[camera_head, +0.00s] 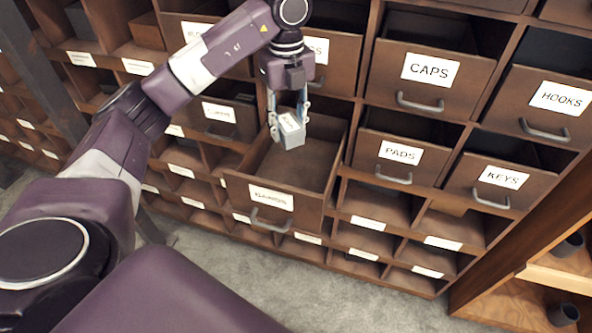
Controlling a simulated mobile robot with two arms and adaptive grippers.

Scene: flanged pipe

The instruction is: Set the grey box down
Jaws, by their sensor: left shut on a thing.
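My left gripper (287,103) comes in from the upper left and points down. It is shut on a small grey box (291,131) with a pale label on its top. The box hangs over the back part of an open wooden drawer (300,165); the gap between box and drawer floor is hard to judge. The part of the drawer floor that shows is bare. My right gripper is out of view.
The wooden cabinet holds other drawers, partly pulled out, labelled CAPS (431,70), HOOKS (559,98), PADS (401,152) and KEYS (502,177). Small open cubbies with white labels run below. A shelf with dark cups (563,314) stands at the lower right. Grey carpet (240,275) lies in front.

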